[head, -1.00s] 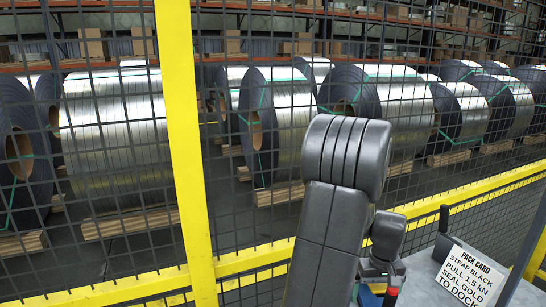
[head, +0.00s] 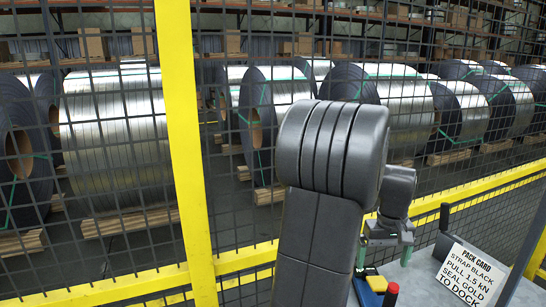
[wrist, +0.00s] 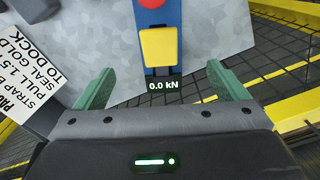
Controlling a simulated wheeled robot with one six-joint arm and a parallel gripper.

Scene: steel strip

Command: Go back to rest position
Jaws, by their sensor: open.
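My gripper (wrist: 161,84) is open in the wrist view, with its two green fingers spread wide and nothing between their tips. Beyond it on a grey metal surface (wrist: 105,40) lies a blue tool (wrist: 150,62) with a red round part (wrist: 151,3), a yellow block (wrist: 158,47) and a display reading 0.0 kN (wrist: 164,86). The tool's far end is cut off.
A printed pack card (head: 468,276) lies right of the tool; it also shows in the wrist view (wrist: 22,72). A dark mesh fence with a yellow post (head: 181,130) and yellow rail (head: 245,258) stands ahead. Steel coils (head: 117,135) rest on wooden pallets behind it.

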